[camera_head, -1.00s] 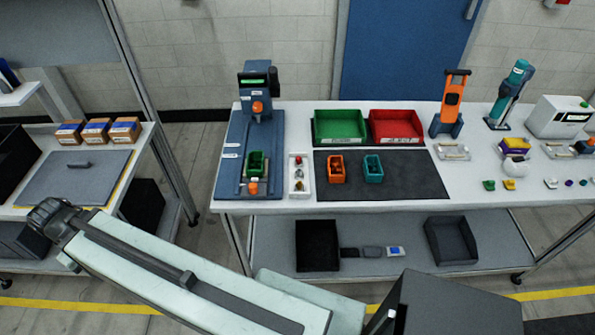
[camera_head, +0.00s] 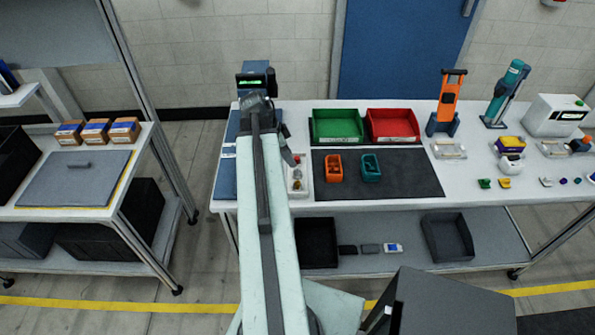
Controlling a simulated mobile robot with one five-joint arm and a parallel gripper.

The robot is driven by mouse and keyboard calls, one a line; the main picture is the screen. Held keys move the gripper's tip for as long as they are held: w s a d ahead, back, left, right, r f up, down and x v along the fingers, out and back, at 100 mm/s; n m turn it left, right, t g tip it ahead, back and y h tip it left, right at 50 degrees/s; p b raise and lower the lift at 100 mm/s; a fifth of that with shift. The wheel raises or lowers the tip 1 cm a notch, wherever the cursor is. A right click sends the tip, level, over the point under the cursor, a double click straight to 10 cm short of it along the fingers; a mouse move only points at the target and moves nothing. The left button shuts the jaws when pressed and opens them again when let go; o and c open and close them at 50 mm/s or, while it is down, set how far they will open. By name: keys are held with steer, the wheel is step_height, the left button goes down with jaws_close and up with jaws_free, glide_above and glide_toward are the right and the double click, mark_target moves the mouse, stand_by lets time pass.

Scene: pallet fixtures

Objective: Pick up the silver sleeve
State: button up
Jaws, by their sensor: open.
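I cannot pick out the silver sleeve for certain. A narrow white tray (camera_head: 305,189) right of the press station holds several small parts, one reddish and others pale or metallic, too small to name. Small silvery pieces (camera_head: 546,182) also lie at the right of the bench. My arm reaches up the picture over the press station. A dark end part, which looks like my gripper (camera_head: 288,156), shows beside the arm, just left of the white tray. Its fingers are mostly hidden and hold nothing that I can see.
The press station (camera_head: 229,170) is largely covered by my arm. A green bin (camera_head: 337,138) and a red bin (camera_head: 394,139) stand behind a dark mat (camera_head: 415,175) with orange (camera_head: 334,175) and teal (camera_head: 371,176) containers. A side bench (camera_head: 30,213) stands at left.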

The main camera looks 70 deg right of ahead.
mark_target(296, 169)
steer(key=b+x, duration=0.4)
steer(key=x, duration=0.1)
steer(key=b+x, duration=0.3)
steer(key=shift+w+a+f, duration=0.1)
steer(key=shift+w, duration=0.25)
jaws_close()
